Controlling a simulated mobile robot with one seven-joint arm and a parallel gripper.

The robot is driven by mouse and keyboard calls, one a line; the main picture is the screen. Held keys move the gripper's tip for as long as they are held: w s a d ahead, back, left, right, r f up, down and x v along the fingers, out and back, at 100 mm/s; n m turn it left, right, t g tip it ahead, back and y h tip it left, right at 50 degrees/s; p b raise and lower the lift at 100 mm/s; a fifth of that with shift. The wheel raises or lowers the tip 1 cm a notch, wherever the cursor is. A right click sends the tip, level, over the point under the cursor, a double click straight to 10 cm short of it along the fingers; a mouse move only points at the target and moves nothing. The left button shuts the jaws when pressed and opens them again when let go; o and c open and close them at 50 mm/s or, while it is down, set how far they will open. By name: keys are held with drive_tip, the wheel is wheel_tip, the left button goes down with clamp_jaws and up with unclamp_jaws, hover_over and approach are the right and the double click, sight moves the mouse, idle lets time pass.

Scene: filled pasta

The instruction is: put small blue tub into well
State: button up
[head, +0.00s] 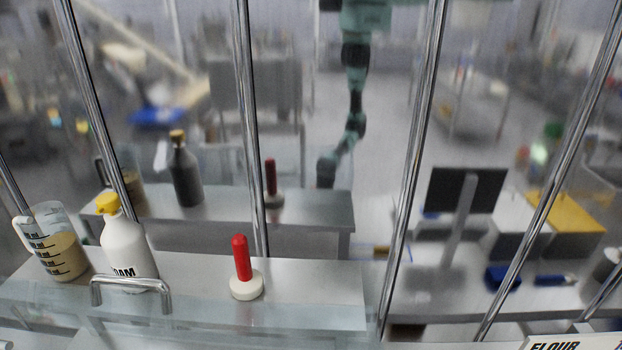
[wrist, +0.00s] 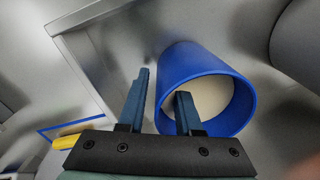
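A blue tub (wrist: 235,105) with a pale inside fills the middle right of the wrist view, its open mouth turned toward the camera. My gripper (wrist: 164,84) is at its rim with the fingers apart. The right finger reaches into the tub's mouth and the left finger is outside its wall. A gap shows between the left finger and the wall; I cannot tell whether the right finger touches. A dark blue item (head: 500,277) shows at the right of the head view, too blurred to identify. I cannot make out the well in either view.
Upright metal bars (head: 415,150) cross the head view. A measuring jug (head: 62,258), a white bottle (head: 128,245) and a red-handled tool (head: 242,265) stand at the left. A black panel (head: 467,188) stands at the right. A yellow item (wrist: 68,142) lies beside my gripper.

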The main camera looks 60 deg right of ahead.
wheel_tip(320, 180, up, 12)
drive_tip(key=shift+s+r+b, duration=0.15)
drive_tip(key=shift+b, duration=0.2)
idle(0.6)
drive_tip(key=w+a+r+n+t+h, duration=0.15)
drive_tip(key=w+r+n+t, duration=0.35)
drive_tip(key=w+r, duration=0.55)
drive_tip(key=w+a+r+n+t+h, duration=0.15)
drive_tip(key=w+r+n+t, duration=0.45)
drive_tip(key=w, duration=0.8)
drive_tip(key=w+a+r+n+t+y, duration=0.1)
drive_tip(key=w+a+r, duration=0.15)
drive_tip(key=r, duration=0.25)
drive_tip(key=w+a+r+n+t, duration=0.1)
drive_tip(key=w+a+r+n, duration=0.1)
drive_tip(key=a+r, duration=0.25)
drive_tip(key=w+a+r+n+t+y+b, duration=0.1)
drive_tip(key=a+r+n+t, duration=0.2)
drive_tip(key=r, duration=0.5)
drive_tip(key=w+a+r+n+t+y+b, duration=0.1)
drive_tip(key=a+r+t+b, duration=0.15)
drive_tip(key=a+r, duration=0.4)
drive_tip(key=s+d+r+t+b, duration=0.1)
drive_tip(key=s+r+t+b, duration=0.3)
drive_tip(key=s+r+t, duration=0.4)
drive_tip(key=s+r, duration=0.4)
drive_tip(key=r, duration=0.4)
drive_tip(key=shift+s+d+t, duration=0.15)
drive_tip(key=shift+s+t, duration=0.15)
drive_tip(key=shift+t, duration=0.05)
